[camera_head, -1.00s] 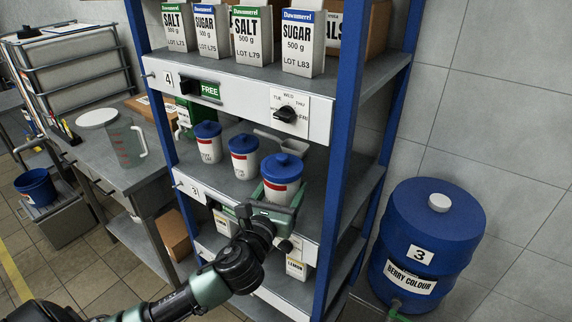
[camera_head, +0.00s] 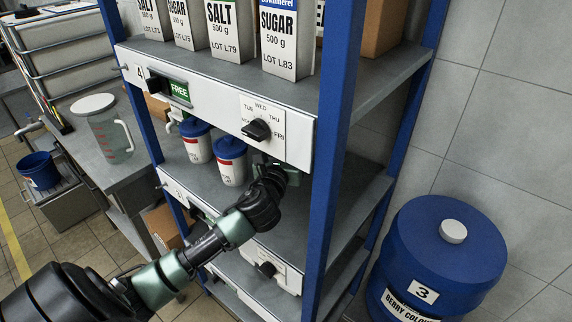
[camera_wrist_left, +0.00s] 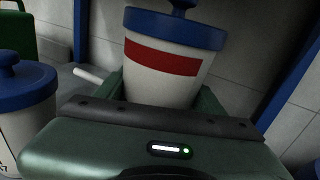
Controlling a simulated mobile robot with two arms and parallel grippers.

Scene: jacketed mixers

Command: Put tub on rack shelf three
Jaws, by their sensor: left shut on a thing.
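The tub (camera_wrist_left: 165,65), white with a red band and blue lid, sits upright between my left gripper's fingers in the wrist view. In the head view it is hidden behind the shelf four front panel. My left gripper (camera_head: 280,175) reaches in over rack shelf three (camera_head: 318,215), below that panel, and is shut on the tub. I cannot tell whether the tub's base touches the shelf. Two similar tubs stand on shelf three to the left, one farther (camera_head: 196,143) and one nearer (camera_head: 230,162). My right gripper is not in view.
The shelf four front panel (camera_head: 215,102) with a dial (camera_head: 257,130) hangs close above my gripper. A blue rack post (camera_head: 330,190) stands to the right. A white scoop handle (camera_wrist_left: 88,75) lies left of the tub. The right part of shelf three looks clear.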

